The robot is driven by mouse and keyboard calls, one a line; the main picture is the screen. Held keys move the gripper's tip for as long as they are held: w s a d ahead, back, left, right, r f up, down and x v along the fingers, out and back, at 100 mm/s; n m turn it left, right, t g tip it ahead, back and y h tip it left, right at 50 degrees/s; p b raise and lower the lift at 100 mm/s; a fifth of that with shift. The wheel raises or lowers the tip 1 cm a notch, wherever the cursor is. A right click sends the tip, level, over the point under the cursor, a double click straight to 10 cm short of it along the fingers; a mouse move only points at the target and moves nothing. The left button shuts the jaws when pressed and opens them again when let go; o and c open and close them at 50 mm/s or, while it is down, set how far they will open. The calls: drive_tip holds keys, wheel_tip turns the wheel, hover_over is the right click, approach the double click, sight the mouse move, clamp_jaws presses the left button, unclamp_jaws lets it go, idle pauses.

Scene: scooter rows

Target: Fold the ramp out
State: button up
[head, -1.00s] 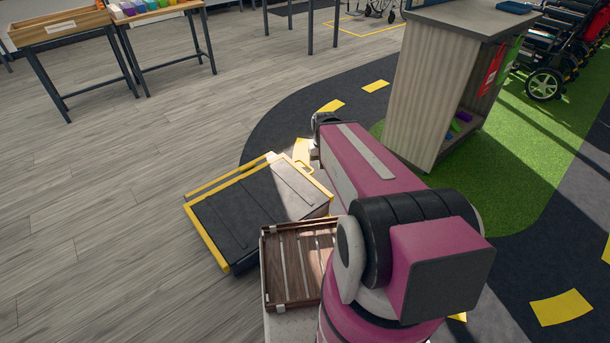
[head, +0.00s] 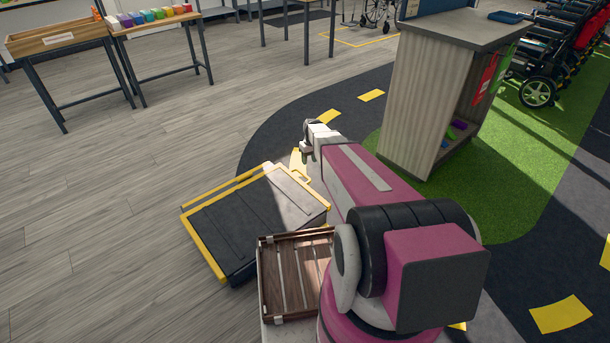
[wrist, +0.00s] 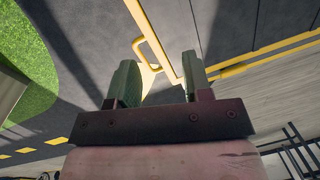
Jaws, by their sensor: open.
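The ramp (head: 240,225) lies on the floor in the head view, left of my arm. It is a dark grey panel with yellow edges. A yellow loop handle (head: 299,165) stands at its far right corner, partly behind my arm. In the wrist view the handle (wrist: 147,50) shows just beyond my gripper (wrist: 158,64), toward the left finger, with the ramp's grey surface and yellow edge strip beside it. My gripper is open, with nothing held between its two green-grey fingers. In the head view its fingers are hard to make out.
A slatted wooden tray (head: 296,275) sits close to my arm's base. A grey cabinet (head: 425,105) stands to the right on green carpet (head: 500,190). Tables with coloured blocks (head: 150,16) and scooters are farther back. Wood floor left of the ramp is clear.

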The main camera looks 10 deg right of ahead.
drive_tip(key=w+d+f+n, duration=0.3)
drive_tip(key=w+f, duration=1.3)
drive_tip(key=w, duration=0.4)
drive_tip(key=shift+y, duration=0.5)
drive_tip(key=f, duration=0.3)
drive_tip(key=a+f, duration=0.1)
drive_tip(key=f, duration=0.3)
drive_tip(key=s+f, duration=0.1)
drive_tip(key=f, duration=0.3)
drive_tip(key=shift+a, duration=0.35)
drive_tip(key=shift+r, duration=0.1)
clamp_jaws()
